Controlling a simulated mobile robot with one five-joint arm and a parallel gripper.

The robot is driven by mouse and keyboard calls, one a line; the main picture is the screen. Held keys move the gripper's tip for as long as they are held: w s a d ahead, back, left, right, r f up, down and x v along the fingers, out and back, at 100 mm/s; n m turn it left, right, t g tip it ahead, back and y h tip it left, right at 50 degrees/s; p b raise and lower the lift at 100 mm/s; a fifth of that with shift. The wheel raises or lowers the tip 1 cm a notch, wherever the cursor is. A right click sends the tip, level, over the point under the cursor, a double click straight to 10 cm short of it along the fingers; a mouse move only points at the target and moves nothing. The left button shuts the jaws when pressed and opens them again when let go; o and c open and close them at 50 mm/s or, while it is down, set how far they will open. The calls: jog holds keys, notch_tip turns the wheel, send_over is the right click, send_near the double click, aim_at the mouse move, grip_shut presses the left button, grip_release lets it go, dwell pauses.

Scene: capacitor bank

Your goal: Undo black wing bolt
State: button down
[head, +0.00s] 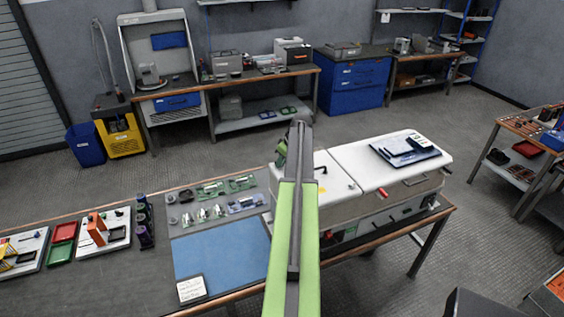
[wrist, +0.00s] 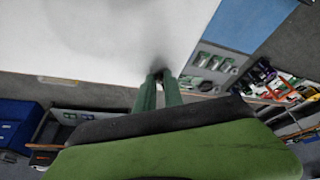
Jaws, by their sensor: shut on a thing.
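My gripper (wrist: 160,76) shows in the wrist view, its two green fingers close together at the edge of a white surface (wrist: 85,35). They are shut on a small dark thing between the tips, seemingly the black wing bolt; its shape is mostly hidden by the fingers. In the head view the white cabinet (head: 345,158) stands on the bench, with two lid panels on top. My green arm crosses in front of its left end and hides the fingertips and the bolt there. A small black fitting (head: 321,169) shows on the left panel, right of my arm.
A clipboard (head: 405,148) lies on the right lid panel. Left of the cabinet are a grey tray of small parts (head: 215,198), a blue mat (head: 222,253) and a white note card (head: 191,289). Trays and bottles stand farther left. Floor behind the bench is clear.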

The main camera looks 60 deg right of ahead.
jog(key=n+y, duration=0.1)
jog(key=n, duration=0.1)
jog(key=d+n+y, duration=0.1)
jog(key=n, duration=0.2)
jog(key=shift+w+d+n+g+y, duration=0.1)
jog(key=shift+n+g+y, duration=0.25)
jog(key=shift+n, duration=0.8)
jog(key=shift+w+n+g+y, duration=0.1)
jog(key=shift+n+g+y, duration=0.2)
jog(key=shift+n, duration=0.85)
jog(key=c, duration=1.5)
grip_release()
jog(key=shift+c, duration=0.2)
